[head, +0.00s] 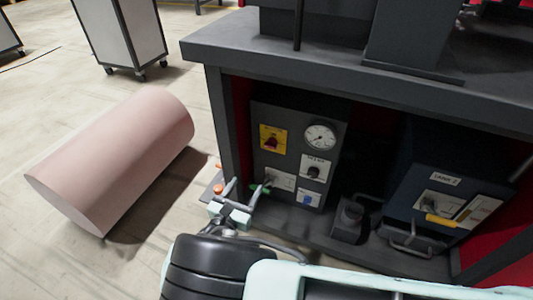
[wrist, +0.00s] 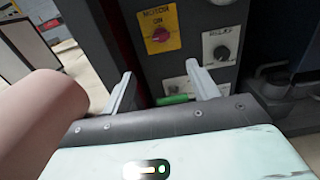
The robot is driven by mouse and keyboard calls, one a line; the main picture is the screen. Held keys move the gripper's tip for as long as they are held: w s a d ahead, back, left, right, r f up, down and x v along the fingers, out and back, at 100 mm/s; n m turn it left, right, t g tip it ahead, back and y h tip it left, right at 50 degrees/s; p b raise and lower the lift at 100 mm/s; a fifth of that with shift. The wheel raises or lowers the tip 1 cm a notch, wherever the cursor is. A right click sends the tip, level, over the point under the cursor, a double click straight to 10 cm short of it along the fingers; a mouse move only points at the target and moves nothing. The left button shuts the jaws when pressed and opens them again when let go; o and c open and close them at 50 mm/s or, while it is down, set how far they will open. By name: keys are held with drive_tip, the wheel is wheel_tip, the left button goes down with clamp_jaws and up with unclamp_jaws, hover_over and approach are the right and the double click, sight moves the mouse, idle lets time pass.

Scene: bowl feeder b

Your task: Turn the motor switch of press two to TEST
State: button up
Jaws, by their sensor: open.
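The motor switch is a red knob (head: 269,143) on a yellow plate at the upper left of a dark control panel (head: 292,110). In the wrist view the yellow plate reads "MOTOR" and "ON" above the red knob (wrist: 160,35); lower lettering is too small to read. My gripper (head: 248,187) is open and empty, below and in front of the switch, apart from it. In the wrist view my gripper's two fingers (wrist: 160,74) stand apart, with the knob beyond and above them. No marking for press two is legible.
A black knob (wrist: 220,51) labelled "RELAY" sits right of the switch, under a round gauge (head: 320,137). A green lever (wrist: 172,99) shows low between the fingers. A bench (head: 350,72) overhangs the panel. A pink cylinder (head: 115,160) lies left; a blue unit (head: 400,190) stands right.

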sight(270, 147)
drive_tip(key=b+x, duration=0.4)
drive_tip(key=x, duration=1.2)
drive_tip(key=shift+w+d, duration=0.2)
drive_tip(key=shift+w, duration=0.1)
drive_tip(key=c, duration=1)
